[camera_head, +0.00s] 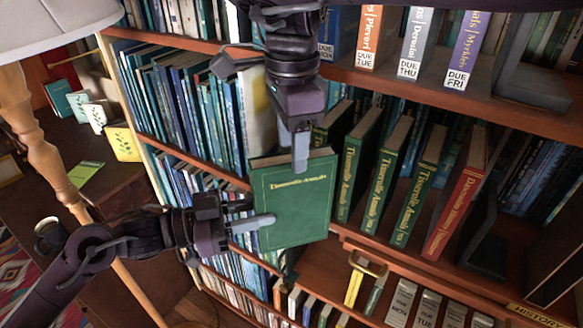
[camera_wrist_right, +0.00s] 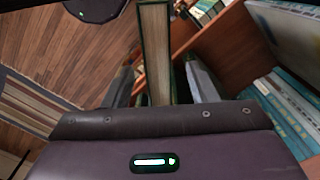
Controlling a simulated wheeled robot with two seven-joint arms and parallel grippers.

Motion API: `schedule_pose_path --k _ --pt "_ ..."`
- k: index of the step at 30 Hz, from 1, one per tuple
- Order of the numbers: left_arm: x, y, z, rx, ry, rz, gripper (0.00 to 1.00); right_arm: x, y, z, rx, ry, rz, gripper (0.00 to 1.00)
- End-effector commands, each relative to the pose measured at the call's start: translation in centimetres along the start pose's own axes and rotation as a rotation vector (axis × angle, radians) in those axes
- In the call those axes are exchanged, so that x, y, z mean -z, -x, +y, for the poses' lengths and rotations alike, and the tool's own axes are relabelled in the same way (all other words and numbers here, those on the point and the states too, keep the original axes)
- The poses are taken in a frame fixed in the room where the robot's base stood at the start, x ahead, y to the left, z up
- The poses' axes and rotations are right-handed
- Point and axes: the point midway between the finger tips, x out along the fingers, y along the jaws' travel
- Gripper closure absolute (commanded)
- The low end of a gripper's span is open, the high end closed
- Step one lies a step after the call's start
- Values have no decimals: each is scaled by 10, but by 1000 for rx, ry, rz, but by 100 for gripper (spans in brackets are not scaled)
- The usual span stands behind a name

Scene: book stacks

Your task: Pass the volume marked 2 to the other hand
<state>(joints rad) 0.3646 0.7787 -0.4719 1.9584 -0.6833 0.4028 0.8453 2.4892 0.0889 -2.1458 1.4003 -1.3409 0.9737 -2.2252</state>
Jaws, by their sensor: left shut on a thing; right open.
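A green book (camera_head: 292,205) titled "Titanville Annals" hangs in front of the shelves, its cover facing me. No number 2 can be read on it. My left gripper (camera_head: 262,218) is shut on its left edge, one finger across the cover. My right gripper (camera_head: 298,150) comes down from above at the book's top edge, one finger in front of the cover. In the right wrist view the book (camera_wrist_right: 154,55) stands edge-on between the two open fingers, with visible gaps on both sides.
Several green volumes (camera_head: 380,185) and a red book (camera_head: 455,205) lean on the middle shelf, right of the held book. A dark bookend (camera_head: 485,240) stands beside them. A brass-coloured handle (camera_head: 368,264) is below. A lamp (camera_head: 40,140) stands at far left.

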Motion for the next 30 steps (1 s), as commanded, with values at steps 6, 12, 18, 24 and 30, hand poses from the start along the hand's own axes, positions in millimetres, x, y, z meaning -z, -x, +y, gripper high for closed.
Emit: schedule_pose_path --k 6,12,18,24,30 --pt "2 0 0 0 -4 5 100 -1 -41 0 -1 1 -4 47" --pt "2 0 0 0 -4 5 100 -1 -64 0 1 1 -3 47" --pt "2 0 0 0 -4 5 100 -1 -71 0 4 -1 -3 47" --pt "2 0 0 0 -4 5 100 -1 -71 0 4 -1 -3 47" --pt "2 0 0 0 -4 5 100 -1 -71 0 3 0 -3 72"
